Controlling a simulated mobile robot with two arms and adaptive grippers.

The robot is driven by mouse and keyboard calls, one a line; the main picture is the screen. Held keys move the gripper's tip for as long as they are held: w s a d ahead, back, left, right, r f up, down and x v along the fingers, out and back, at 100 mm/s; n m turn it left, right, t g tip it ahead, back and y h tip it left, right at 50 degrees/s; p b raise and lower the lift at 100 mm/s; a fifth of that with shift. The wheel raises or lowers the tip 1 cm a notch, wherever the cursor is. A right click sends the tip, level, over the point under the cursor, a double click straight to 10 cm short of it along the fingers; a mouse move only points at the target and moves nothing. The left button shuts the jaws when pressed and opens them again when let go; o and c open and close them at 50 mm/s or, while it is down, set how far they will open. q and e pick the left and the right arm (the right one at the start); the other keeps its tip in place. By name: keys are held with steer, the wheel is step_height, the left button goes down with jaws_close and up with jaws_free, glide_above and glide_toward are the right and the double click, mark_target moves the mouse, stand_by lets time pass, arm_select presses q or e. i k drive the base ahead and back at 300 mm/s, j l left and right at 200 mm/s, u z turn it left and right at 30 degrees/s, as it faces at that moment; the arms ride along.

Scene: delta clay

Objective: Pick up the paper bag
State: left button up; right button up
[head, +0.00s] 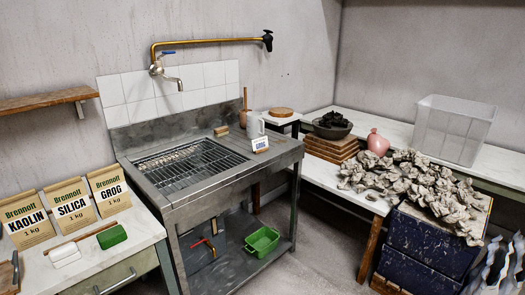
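Three brown paper bags with white labels stand in a row on the white counter at the left of the head view. They are the kaolin bag (29,222), the silica bag (70,206) and the grog bag (109,190). All three read "Brennoft" and "1 kg". They stand upright and close together, leaning back slightly, with nothing in front of their labels. Neither of my grippers shows in this view.
A white block (66,255) and a green block (112,237) lie in front of the bags. A steel sink (190,165) with a grate stands to their right, with a small grog card (260,144) on its edge. A wooden shelf (45,101) hangs above the bags.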

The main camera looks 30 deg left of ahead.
mark_target(107, 187)
steer(key=i+u, duration=0.4)
steer(key=i+l+u, duration=0.25)
steer(key=i+u, duration=0.2)
steer(key=i, duration=0.1)
